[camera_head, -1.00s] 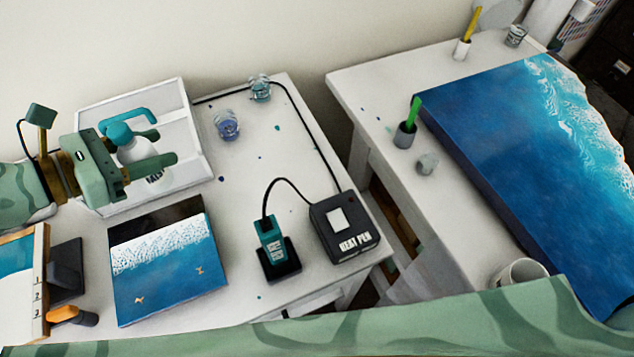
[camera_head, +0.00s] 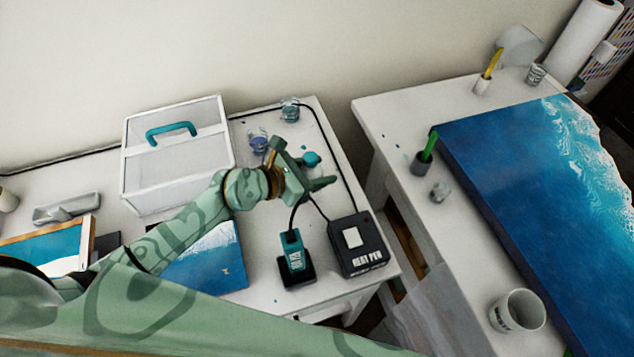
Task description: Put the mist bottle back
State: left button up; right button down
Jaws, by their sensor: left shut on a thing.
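My left gripper (camera_head: 316,172) is above the right part of the left table, shut on the mist bottle. The bottle's round teal top (camera_head: 311,158) shows just beyond the fingers. The rest of the bottle is hidden behind the gripper, so I cannot tell how far it is above the table. My right gripper is not in view.
A white case (camera_head: 178,180) with a teal handle stands at the back left. The heat pen box (camera_head: 356,258) and teal heat pen (camera_head: 292,250) are in front of the gripper. Two small cups (camera_head: 290,110) (camera_head: 258,138) stand behind it. A gap separates the right table (camera_head: 385,115).

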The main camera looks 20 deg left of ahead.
pick_arm(q)
jog(key=shift+f+b, duration=0.75)
jog(key=shift+f, duration=0.95)
jog(key=shift+f, duration=0.1)
jog(key=o, duration=1.1)
jog(key=shift+s+a+r, duration=0.2)
jog(key=shift+r, duration=0.05)
jog(key=p+v, duration=0.1)
jog(key=v, duration=1)
jog(key=shift+s+a, duration=0.15)
